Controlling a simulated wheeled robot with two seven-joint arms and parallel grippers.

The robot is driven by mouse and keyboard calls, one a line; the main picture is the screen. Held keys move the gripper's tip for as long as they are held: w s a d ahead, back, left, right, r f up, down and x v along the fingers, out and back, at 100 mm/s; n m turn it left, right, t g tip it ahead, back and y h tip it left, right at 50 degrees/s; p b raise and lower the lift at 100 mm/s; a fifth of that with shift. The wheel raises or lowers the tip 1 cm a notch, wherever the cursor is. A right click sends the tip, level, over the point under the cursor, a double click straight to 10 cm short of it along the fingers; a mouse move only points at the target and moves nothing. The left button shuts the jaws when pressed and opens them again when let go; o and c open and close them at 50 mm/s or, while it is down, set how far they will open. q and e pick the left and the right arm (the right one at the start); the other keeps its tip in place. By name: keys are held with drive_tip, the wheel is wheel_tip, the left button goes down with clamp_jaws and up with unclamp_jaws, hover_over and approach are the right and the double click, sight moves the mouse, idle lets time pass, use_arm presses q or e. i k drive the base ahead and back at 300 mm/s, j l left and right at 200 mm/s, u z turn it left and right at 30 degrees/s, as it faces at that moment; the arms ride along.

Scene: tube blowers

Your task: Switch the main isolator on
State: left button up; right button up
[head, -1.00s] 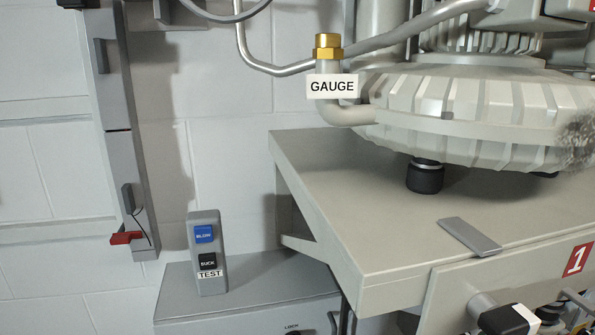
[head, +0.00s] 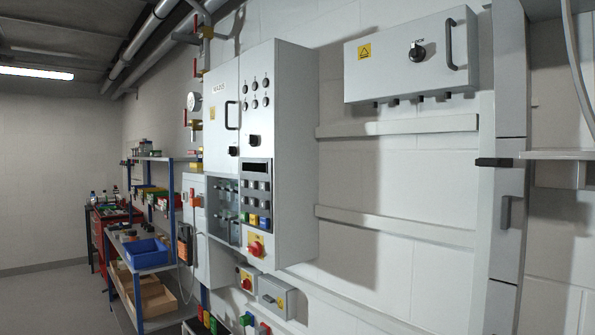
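A grey wall cabinet (head: 296,150) stands in the middle of the head view, with a black door handle, small dials and rows of buttons. A red rotary switch on a yellow plate (head: 256,247) sits low on its front. A second red and yellow switch (head: 247,281) is on a small box below. A grey box (head: 400,70) at the upper right has a black rotary knob (head: 417,51), a yellow warning label and a black handle. I cannot read which one is marked as the main isolator, nor the switch positions. Neither gripper is in view.
A blue-post shelf rack (head: 170,210) with a blue bin (head: 146,252) and wooden trays stands at the left. Floor at the far left is clear. A grey vertical post (head: 508,200) and a pale ledge with a black end (head: 495,162) are at the right.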

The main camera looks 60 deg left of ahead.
sight(255, 248)
drive_tip(key=u, duration=2.2)
